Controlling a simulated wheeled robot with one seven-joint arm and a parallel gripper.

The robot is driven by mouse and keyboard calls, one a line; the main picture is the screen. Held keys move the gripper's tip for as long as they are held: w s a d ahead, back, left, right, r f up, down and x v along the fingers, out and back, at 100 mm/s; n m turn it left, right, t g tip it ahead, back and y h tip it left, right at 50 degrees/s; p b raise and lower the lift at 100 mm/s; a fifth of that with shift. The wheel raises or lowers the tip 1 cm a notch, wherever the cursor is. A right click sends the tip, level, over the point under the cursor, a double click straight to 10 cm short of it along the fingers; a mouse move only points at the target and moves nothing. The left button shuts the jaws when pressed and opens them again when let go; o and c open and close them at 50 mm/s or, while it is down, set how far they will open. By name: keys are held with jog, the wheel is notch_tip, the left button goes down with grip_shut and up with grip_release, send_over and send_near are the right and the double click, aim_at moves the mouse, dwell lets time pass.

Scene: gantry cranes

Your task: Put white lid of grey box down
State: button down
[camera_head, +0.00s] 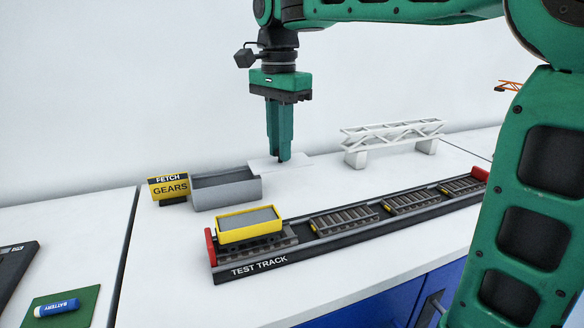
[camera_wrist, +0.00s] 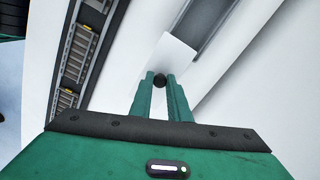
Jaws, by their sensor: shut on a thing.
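My gripper (camera_head: 284,157) points straight down and is shut on the small dark knob of the white lid (camera_head: 297,161). In the wrist view, the dark knob (camera_wrist: 159,81) sits between my fingertips, and the white lid (camera_wrist: 173,55) extends beyond them. The lid is level, beside the grey box (camera_head: 227,194) on its right, low over the white table. I cannot tell whether it touches the table. The grey box stands uncovered; its inside is mostly hidden in the head view. The box also shows in the wrist view (camera_wrist: 207,28), close to the lid's edge.
A yellow "FETCH GEARS" sign (camera_head: 169,188) stands left of the box. The test track (camera_head: 330,243) with a yellow wagon (camera_head: 249,225) runs along the front. A white gantry bridge (camera_head: 392,138) stands at the back right. Bare table lies between lid and bridge.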

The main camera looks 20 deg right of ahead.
aim_at(294, 157)
jog(key=d+f, duration=0.1)
jog(key=d, duration=0.1)
jog(key=w+d+f, duration=0.1)
jog(key=shift+w+d+f, duration=0.1)
jog(key=shift+d+f, duration=0.1)
jog(key=shift+d, duration=0.15)
jog(key=shift+f, duration=2)
jog(key=c, duration=1.7)
grip_release()
jog(key=shift+o, duration=0.2)
notch_tip(294, 157, up, 12)
jog(key=shift+r, duration=0.1)
